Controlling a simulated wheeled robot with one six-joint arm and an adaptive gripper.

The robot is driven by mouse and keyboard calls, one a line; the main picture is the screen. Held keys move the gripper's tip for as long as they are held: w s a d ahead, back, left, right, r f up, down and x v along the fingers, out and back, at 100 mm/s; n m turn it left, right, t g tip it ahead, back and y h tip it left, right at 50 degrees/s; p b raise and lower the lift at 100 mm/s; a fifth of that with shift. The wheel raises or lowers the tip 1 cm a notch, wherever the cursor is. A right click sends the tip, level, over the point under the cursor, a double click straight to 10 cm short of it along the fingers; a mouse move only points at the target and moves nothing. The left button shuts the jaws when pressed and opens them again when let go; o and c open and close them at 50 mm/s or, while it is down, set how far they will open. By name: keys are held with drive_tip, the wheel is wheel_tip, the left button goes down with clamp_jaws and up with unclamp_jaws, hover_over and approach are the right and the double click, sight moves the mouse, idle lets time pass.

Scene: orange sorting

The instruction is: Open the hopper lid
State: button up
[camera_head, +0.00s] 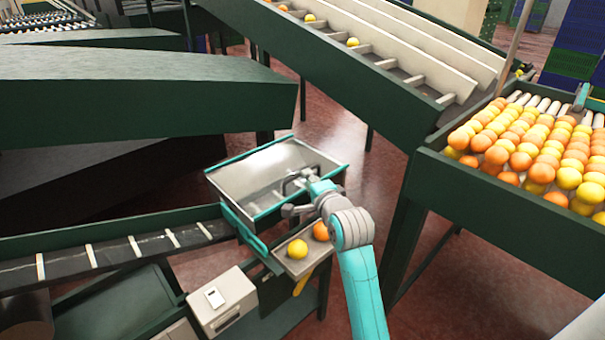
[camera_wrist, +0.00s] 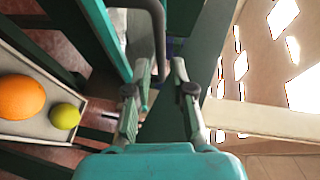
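The hopper (camera_head: 238,182) is a grey metal box with teal rims in the middle of the head view. I cannot tell its lid apart from its body with certainty. My gripper (camera_head: 291,183) is over the right part of the hopper. In the wrist view my gripper (camera_wrist: 161,66) has its two fingers apart. A dark grey bent handle bar (camera_wrist: 158,28) comes down from the top and its end lies between the fingertips. I see no firm grip on it. Teal edges (camera_wrist: 104,38) of the hopper lie to the left.
A small tray (camera_head: 288,263) beside the hopper holds a yellow fruit (camera_head: 297,249) and an orange (camera_head: 320,231). A dark conveyor (camera_head: 120,252) and a grey control box (camera_head: 222,300) stand to the left. A fruit-filled table (camera_head: 500,228) stands right. Red floor is free between.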

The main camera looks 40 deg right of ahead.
drive_tip(key=shift+x, duration=2.5)
clamp_jaws()
